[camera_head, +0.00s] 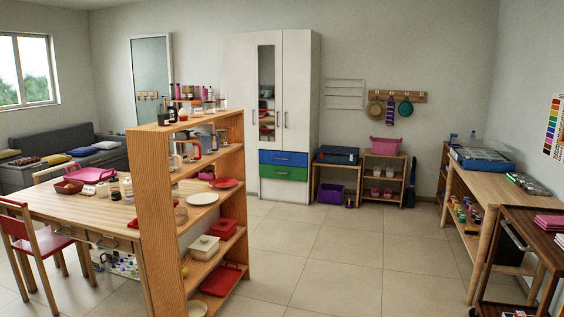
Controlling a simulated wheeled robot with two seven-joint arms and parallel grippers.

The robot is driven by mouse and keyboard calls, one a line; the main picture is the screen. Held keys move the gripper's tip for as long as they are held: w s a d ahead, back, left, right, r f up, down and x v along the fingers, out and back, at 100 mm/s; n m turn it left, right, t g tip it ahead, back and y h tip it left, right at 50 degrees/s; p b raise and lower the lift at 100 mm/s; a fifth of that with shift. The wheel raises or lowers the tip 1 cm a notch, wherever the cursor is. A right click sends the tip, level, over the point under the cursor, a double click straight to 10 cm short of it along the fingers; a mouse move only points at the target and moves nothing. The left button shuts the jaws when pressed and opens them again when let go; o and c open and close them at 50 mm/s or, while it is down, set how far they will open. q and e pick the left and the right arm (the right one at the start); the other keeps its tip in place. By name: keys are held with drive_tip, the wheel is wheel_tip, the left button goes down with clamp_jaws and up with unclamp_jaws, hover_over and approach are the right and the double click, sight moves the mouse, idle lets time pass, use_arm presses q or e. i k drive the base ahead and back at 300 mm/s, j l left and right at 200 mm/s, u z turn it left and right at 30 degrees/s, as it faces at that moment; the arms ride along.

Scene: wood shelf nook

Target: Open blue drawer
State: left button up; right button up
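The blue drawer (283,158) is in the lower part of a tall white wardrobe against the back wall, a little right of the middle of the head view. It looks shut, its front flush with the cabinet. A small handle shows faintly on its front. A green drawer (283,173) sits directly below it and also looks shut. Neither of my grippers shows in the head view. The wardrobe stands well away from me across the room.
A wooden shelf unit (157,215) with dishes and boxes stands close by, left of centre. A workbench (500,163) and a dark cart (520,222) stand at right. The tiled floor (335,255) between is clear.

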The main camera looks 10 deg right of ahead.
sight(287, 154)
drive_tip(key=i+l+z, duration=0.1)
drive_tip(key=i+z, duration=0.35)
drive_tip(key=i, duration=6)
drive_tip(key=i+l+u, duration=0.2)
drive_tip(key=i, duration=0.25)
drive_tip(key=i+l+u, duration=0.2)
drive_tip(key=i, duration=0.3)
drive_tip(key=i+l+u, duration=0.2)
drive_tip(key=i, duration=0.25)
drive_tip(key=i+l+u, duration=1.05)
drive_tip(key=l+u, duration=0.3)
